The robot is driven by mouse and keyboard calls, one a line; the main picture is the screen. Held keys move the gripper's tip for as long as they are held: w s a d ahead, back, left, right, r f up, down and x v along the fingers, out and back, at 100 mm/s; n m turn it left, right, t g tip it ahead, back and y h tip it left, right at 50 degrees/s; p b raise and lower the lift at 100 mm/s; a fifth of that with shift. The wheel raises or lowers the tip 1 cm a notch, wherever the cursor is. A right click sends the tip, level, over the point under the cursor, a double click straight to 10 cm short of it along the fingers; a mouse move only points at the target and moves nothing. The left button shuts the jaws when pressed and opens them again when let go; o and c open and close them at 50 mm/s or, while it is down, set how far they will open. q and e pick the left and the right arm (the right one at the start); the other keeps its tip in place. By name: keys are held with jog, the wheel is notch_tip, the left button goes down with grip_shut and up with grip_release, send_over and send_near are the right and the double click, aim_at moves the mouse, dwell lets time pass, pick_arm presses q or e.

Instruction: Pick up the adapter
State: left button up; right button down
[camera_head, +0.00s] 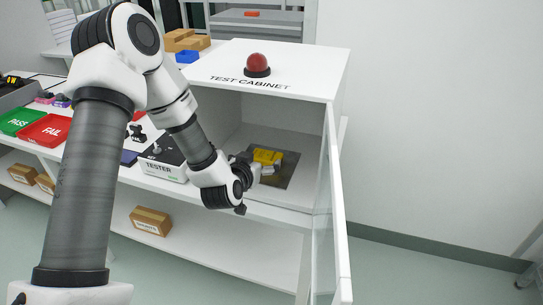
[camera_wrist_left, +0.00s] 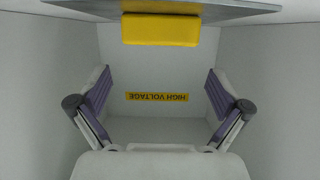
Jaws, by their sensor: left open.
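A yellow block (camera_head: 267,157), which I take to be the adapter, sits on a dark plate (camera_head: 283,174) on the floor of the open test cabinet (camera_head: 300,140). In the left wrist view the yellow block (camera_wrist_left: 160,30) shows at the top centre, against the grey plate (camera_wrist_left: 240,10). My left gripper (camera_head: 262,170) reaches into the cabinet close to the block. In the left wrist view its two purple-padded fingers (camera_wrist_left: 160,98) are spread wide with nothing between them. Whether a finger touches the block is unclear. My right gripper is not in view.
The cabinet's glass door (camera_head: 333,215) stands open at the right. A red dome (camera_head: 257,65) is on the cabinet top. A tester (camera_head: 165,165), a green PASS tray (camera_head: 20,119) and a red FAIL tray (camera_head: 46,131) are on the left bench. A HIGH VOLTAGE label (camera_wrist_left: 157,97) marks the cabinet wall.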

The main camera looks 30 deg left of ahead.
aim_at(266, 155)
pick_arm(q)
jog(key=x, duration=0.5)
jog(key=shift+w+a+f, duration=0.1)
jog(key=shift+w+f, duration=0.05)
jog(key=shift+f, duration=0.3)
jog(key=shift+r, duration=0.1)
jog(key=shift+c, duration=0.4)
jog(key=c, duration=1.1)
jog(key=shift+o, duration=0.2)
notch_tip(266, 155, up, 10)
jog(key=p, duration=0.1)
